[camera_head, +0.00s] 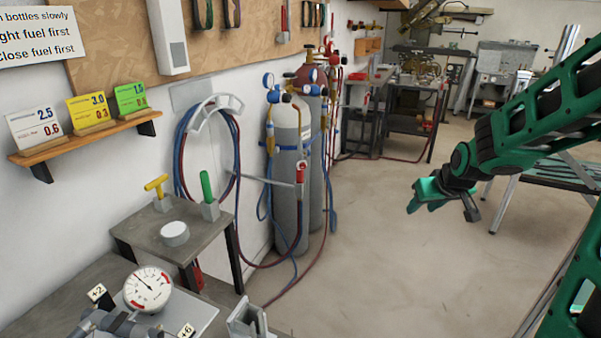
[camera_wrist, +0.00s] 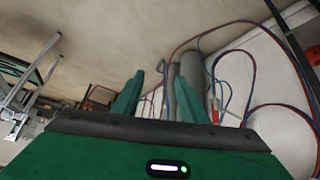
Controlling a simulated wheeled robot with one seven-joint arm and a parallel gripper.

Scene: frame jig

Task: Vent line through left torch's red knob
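A small red-topped fitting (camera_head: 302,171) hangs beside the front grey gas cylinder (camera_head: 288,130), at the end of a thin grey wall bracket (camera_head: 268,179). It may be a torch with the red knob, but it is too small to tell. A small red part (camera_wrist: 215,116) also shows by the cylinders in the wrist view. Red and blue hoses (camera_head: 237,160) loop on the wall hook. My gripper (camera_head: 424,204) is in mid-air over the floor, right of the cylinders and apart from them. Its green fingers (camera_wrist: 157,97) are spread with nothing between them.
A dial gauge (camera_head: 148,289) stands on the near bench. A small grey table (camera_head: 165,236) holds a yellow T-handle (camera_head: 157,187), a green handle (camera_head: 207,187) and a white disc (camera_head: 174,233). Hoses trail on the floor below the cylinders. The floor (camera_head: 390,270) in the middle is clear.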

